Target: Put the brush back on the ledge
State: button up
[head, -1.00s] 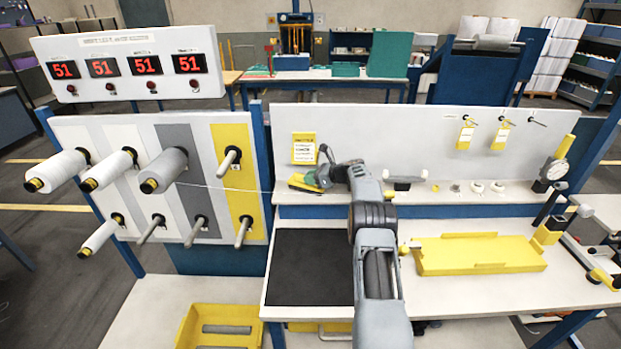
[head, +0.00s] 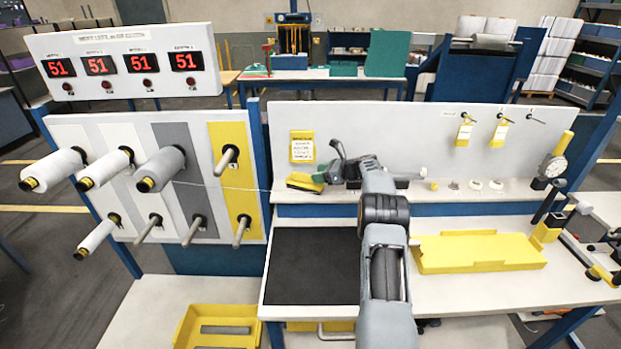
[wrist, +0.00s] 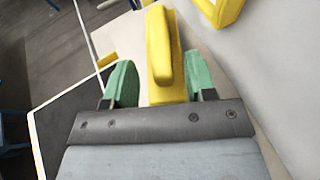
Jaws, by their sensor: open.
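The yellow brush (head: 304,182) rests on the white ledge (head: 400,190), near its left end and below a yellow card. It also shows in the wrist view (wrist: 166,60), where its long raised handle lies ahead of the jaws and in line with the gap between them. My gripper (head: 330,169) is just to the right of the brush in the head view. Its two green fingers stand apart in the wrist view (wrist: 161,82), one on each side of the brush's near end, with gaps visible. The gripper is open and holds nothing.
A yellow card (head: 303,147) hangs on the back panel above the brush. A dark mat (head: 312,266) and a yellow tray (head: 478,253) lie on the table below. Spools on pegs (head: 162,169) stand at left, with a thread running toward the ledge. Small items sit along the ledge to the right.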

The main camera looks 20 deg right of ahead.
jog(key=b+v, duration=0.1)
jog(key=v, duration=0.6)
jog(key=s+a+r+n+g+h, duration=0.2)
jog(key=s+a+r+n+g, duration=0.15)
jog(key=s+a+n, duration=0.4)
jog(key=s+a+r+n+g+h, duration=0.2)
jog(key=s+a+r+n, duration=0.25)
jog(key=a, duration=0.65)
jog(key=s+a+f+n+h, duration=0.2)
jog(key=s+n, duration=0.5)
jog(key=s, duration=0.5)
jog(key=s+a+f+n+h, duration=0.2)
jog(key=s+n, duration=0.6)
jog(key=s, duration=0.4)
jog(key=shift+a+h, duration=0.8)
jog(key=shift+a, duration=0.1)
